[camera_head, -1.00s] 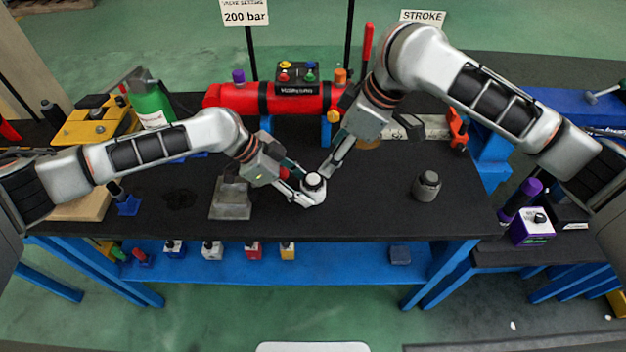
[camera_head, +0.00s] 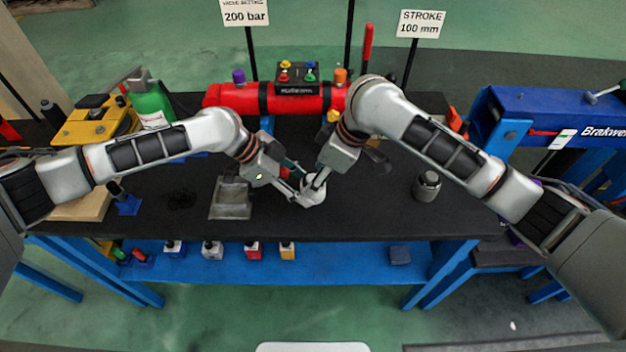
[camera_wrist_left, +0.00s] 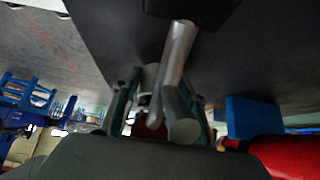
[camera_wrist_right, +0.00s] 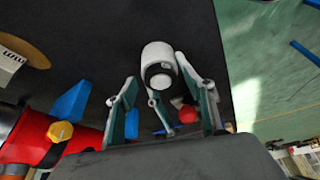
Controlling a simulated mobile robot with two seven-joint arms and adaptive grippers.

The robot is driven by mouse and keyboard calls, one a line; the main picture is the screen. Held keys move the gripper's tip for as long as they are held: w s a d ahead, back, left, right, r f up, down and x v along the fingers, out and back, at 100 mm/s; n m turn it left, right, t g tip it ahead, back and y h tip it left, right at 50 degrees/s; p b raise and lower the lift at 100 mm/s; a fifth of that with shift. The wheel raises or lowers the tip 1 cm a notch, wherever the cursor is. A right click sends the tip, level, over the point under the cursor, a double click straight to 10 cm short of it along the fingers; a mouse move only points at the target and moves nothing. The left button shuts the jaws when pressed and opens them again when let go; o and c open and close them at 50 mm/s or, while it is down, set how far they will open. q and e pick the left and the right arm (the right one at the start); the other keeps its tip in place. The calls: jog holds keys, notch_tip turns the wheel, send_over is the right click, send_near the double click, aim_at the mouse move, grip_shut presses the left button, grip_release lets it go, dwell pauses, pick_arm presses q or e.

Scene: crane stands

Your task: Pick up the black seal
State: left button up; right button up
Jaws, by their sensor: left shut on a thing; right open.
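My left gripper (camera_head: 296,193) is shut on a pale grey cylinder (camera_head: 313,193) and holds it above the middle of the dark bench. In the right wrist view the cylinder (camera_wrist_right: 157,56) shows a dark band or opening (camera_wrist_right: 160,69) at its near end. I cannot tell whether that is the black seal. My right gripper (camera_head: 318,181) is open, with its fingers close to the cylinder's upper end; contact cannot be told. Its fingers also show in the right wrist view (camera_wrist_right: 168,100). Dark, low ring-like shapes (camera_head: 181,200) lie on the bench at left, hard to make out against the black top.
A grey block (camera_head: 231,198) stands left of the grippers, and a grey cylindrical part (camera_head: 427,186) stands to the right. A red cylinder (camera_head: 232,95) lies along the back, with a green bottle (camera_head: 152,107) at back left. The bench front is clear.

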jog(key=c, duration=1)
jog(key=shift+r, duration=0.15)
notch_tip(320, 180, up, 10)
pick_arm(q)
jog(key=o, duration=1.4)
